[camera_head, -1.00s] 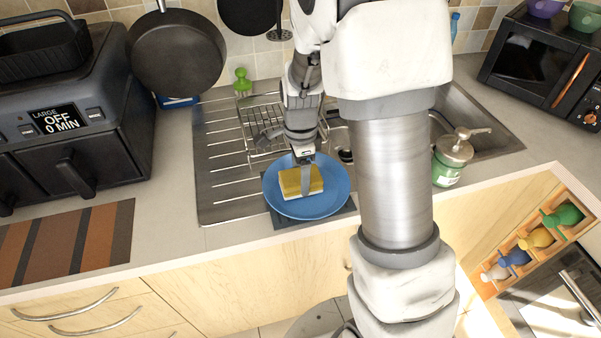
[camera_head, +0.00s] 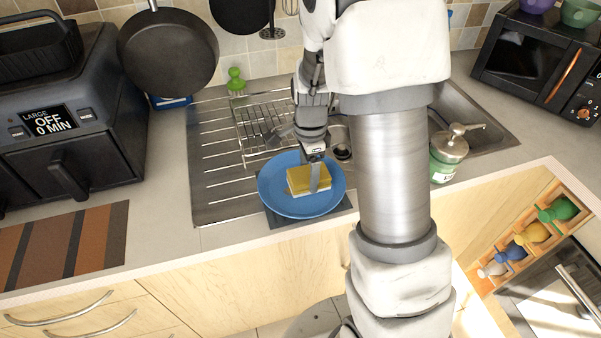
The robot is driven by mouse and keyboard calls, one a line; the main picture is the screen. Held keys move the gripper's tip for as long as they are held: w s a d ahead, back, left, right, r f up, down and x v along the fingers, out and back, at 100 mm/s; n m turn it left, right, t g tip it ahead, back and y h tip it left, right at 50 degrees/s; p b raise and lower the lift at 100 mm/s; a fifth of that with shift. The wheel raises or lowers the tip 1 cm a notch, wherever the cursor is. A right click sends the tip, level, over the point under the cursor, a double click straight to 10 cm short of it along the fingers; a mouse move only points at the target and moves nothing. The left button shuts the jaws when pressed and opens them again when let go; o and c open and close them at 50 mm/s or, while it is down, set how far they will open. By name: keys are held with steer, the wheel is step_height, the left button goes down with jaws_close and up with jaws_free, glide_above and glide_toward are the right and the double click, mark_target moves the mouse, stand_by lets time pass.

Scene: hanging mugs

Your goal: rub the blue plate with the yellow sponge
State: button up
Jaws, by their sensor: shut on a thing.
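The blue plate (camera_head: 275,202) lies on a dark mat (camera_head: 340,208) at the front edge of the sink's drainboard. The yellow sponge (camera_head: 299,179), with a pale underside, is over the middle of the plate and looks to be touching it. My gripper (camera_head: 314,178) points down from behind and is shut on the sponge. One finger shows against the sponge's right part; the other finger is hidden.
A wire rack (camera_head: 262,128) stands behind the plate on the steel drainboard (camera_head: 215,165). A green soap dispenser (camera_head: 448,155) is at the right by the sink. A black air fryer (camera_head: 70,120) stands at the left. A pan (camera_head: 168,52) hangs at the back left.

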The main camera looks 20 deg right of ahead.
mark_target(295, 177)
steer(key=shift+a, duration=0.15)
steer(key=shift+a+f+p, duration=0.1)
steer(key=shift+a+p, duration=0.25)
steer(key=shift+a, duration=1.15)
steer(key=shift+d, duration=1.65)
steer(key=shift+a, duration=0.15)
steer(key=shift+a+p, duration=0.35)
steer(key=shift+a, duration=0.75)
steer(key=shift+a+f, duration=0.15)
steer(key=shift+a, duration=0.25)
